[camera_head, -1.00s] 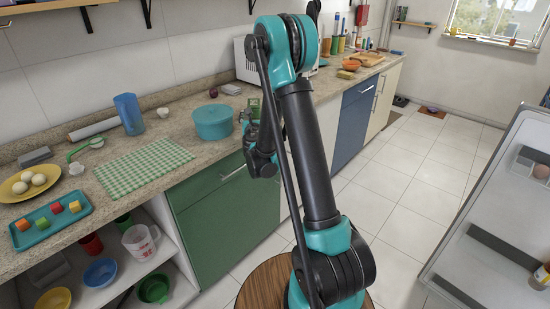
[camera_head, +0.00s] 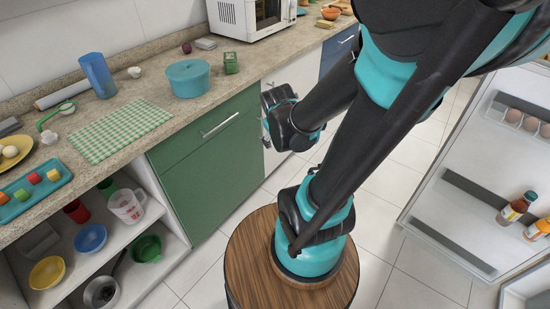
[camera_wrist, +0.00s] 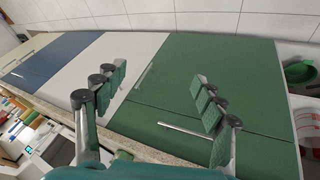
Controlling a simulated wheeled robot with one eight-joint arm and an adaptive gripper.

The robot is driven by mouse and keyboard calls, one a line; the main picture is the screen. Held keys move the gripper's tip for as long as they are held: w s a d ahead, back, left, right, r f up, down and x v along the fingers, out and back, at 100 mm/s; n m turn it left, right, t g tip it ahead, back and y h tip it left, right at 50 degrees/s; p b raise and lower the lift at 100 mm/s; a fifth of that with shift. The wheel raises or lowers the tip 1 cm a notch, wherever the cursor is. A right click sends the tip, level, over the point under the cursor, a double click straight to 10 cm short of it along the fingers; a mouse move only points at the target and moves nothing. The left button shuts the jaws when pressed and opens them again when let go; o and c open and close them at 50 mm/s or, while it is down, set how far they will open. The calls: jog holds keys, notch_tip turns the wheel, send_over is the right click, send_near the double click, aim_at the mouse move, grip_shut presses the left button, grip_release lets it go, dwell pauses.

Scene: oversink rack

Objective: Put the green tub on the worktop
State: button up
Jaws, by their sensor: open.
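A green bowl-like tub (camera_head: 146,248) sits on the lower open shelf below the worktop in the head view, right of a blue bowl. In the wrist view, a green rounded thing (camera_wrist: 299,72) at the right edge appears to be the same tub. The worktop (camera_head: 140,81) runs above the cabinets along the wall. My gripper (camera_wrist: 158,80) is open and empty, in front of the green and white cabinet fronts, which look upside down in the wrist view. In the head view my gripper is small and partly hidden by my arm, to the right of the tub and higher.
A checked green cloth (camera_head: 118,131), teal pot (camera_head: 188,80), blue pitcher (camera_head: 97,75) and turquoise tray (camera_head: 35,192) stand on the worktop. A measuring cup (camera_head: 126,206) and yellow bowl (camera_head: 47,272) share the shelves. An open fridge door (camera_head: 460,230) stands at right.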

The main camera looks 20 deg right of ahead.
jog(key=s+a+f+m+g+y, duration=0.1)
jog(key=s+a+f+m+y, duration=0.1)
jog(key=s, duration=0.5)
jog(key=shift+a+f+m, duration=0.15)
jog(key=shift+a+m, duration=0.55)
jog(key=shift+a, duration=0.25)
